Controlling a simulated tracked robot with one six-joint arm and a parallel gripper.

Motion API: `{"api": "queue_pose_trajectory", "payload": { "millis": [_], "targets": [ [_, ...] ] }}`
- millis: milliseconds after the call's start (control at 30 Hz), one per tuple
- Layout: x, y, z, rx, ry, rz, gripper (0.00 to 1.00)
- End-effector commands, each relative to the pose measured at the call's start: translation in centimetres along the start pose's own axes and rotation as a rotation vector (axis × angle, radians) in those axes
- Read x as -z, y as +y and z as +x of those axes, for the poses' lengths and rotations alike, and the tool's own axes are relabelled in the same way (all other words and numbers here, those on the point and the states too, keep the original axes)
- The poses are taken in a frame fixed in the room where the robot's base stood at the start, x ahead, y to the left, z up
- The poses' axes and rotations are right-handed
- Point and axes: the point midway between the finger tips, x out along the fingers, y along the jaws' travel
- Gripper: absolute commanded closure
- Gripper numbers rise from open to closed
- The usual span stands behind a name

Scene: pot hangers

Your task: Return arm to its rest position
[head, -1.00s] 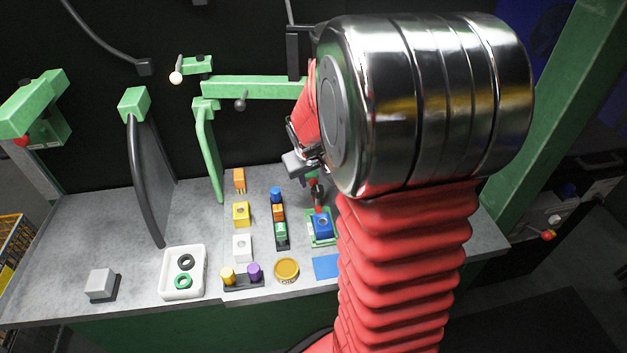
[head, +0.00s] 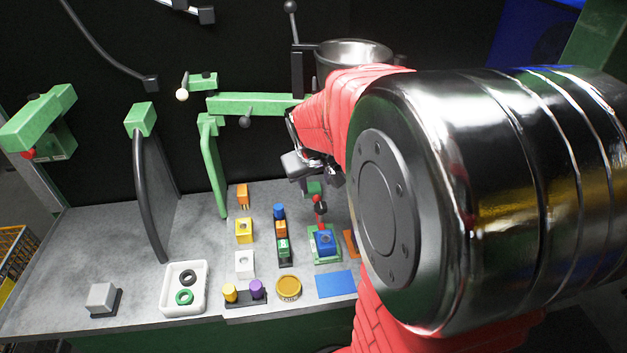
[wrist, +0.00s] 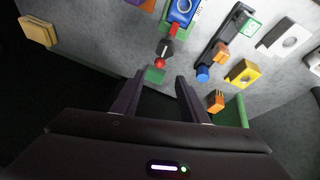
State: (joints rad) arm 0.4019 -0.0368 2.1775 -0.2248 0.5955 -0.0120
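My arm, in red covers with a large chrome joint, fills the right half of the head view. My gripper (head: 318,166) is at the end of it, above the back part of the grey workbench (head: 100,225), partly hidden by my arm. In the wrist view my gripper (wrist: 158,82) shows two dark fingers apart with nothing held between them. Beyond the fingertips is a small green block with a red ball and dark knob (wrist: 161,64), beside the blue block (wrist: 183,10). The gripper appears clear of them.
A green beam (head: 255,104) and a metal pot (head: 355,52) are close behind my gripper. Coloured blocks, including a yellow one (head: 244,231), stand on the bench. A white tray (head: 184,307) holds two rings. The left of the bench is mostly clear, with one grey block (head: 102,297).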

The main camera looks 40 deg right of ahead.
Motion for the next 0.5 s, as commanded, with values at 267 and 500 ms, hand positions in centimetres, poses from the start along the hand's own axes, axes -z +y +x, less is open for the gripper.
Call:
{"api": "queue_pose_trajectory", "payload": {
  "millis": [267, 500],
  "targets": [
    [0.0, 0.0, 0.0, 0.000, -0.001, 0.001, 0.60],
    [-2.6, -0.7, 0.4, 0.020, -0.076, 0.023, 0.60]
  ]
}}
